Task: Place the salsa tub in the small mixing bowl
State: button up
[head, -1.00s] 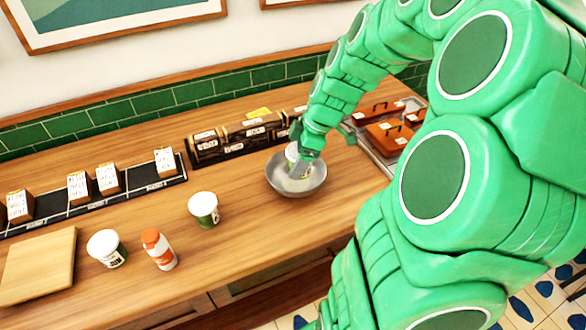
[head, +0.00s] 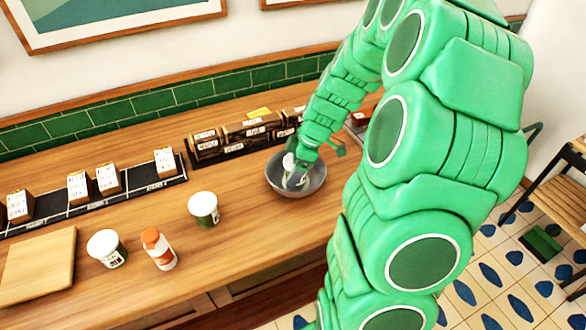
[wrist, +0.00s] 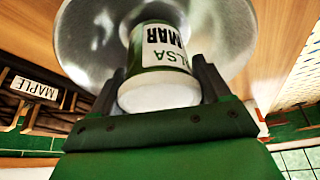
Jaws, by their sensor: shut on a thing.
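The salsa tub (wrist: 158,60), white and green with a printed label, is between the two fingers of my gripper (wrist: 162,75) in the wrist view. My gripper is shut on it. The metal small mixing bowl (wrist: 88,40) lies behind the tub in that view. In the head view the bowl (head: 317,183) stands on the wooden counter, and my gripper (head: 295,178) reaches into it. The tub (head: 289,162) shows partly there, tilted, within the bowl's outline. I cannot tell whether the tub touches the bowl's floor.
Two other white and green tubs (head: 204,208) (head: 107,248) and an orange-capped bottle (head: 158,250) stand to the left, near a wooden board (head: 38,265). Labelled dark boxes (head: 250,131) line the back. The counter in front of the bowl is clear.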

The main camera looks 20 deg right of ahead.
jog(key=shift+f, duration=0.3)
jog(key=shift+f, duration=0.15)
jog(key=o, duration=1.3)
